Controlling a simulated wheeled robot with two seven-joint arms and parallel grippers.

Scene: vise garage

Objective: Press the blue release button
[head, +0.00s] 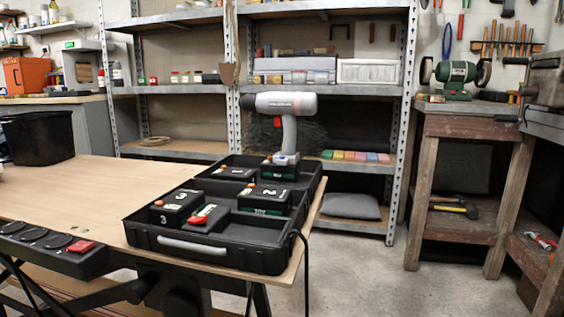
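A grey and black power drill (285,112) with a red trigger stands upright at the back of an open black tray (262,262). Its foot (281,168) has orange and green marks, and it is too small to tell whether a button is there. Several black battery packs lie in the tray, among them one marked 3 (176,207), one marked 2 (264,199) and one with a red top part (205,217). Neither of my grippers is in view.
The tray sits at the right end of a wooden bench (90,190). A black panel (45,248) with dark round knobs and a red switch is on its front edge. A black bin (38,137) stands at the left. The bench between bin and tray is clear.

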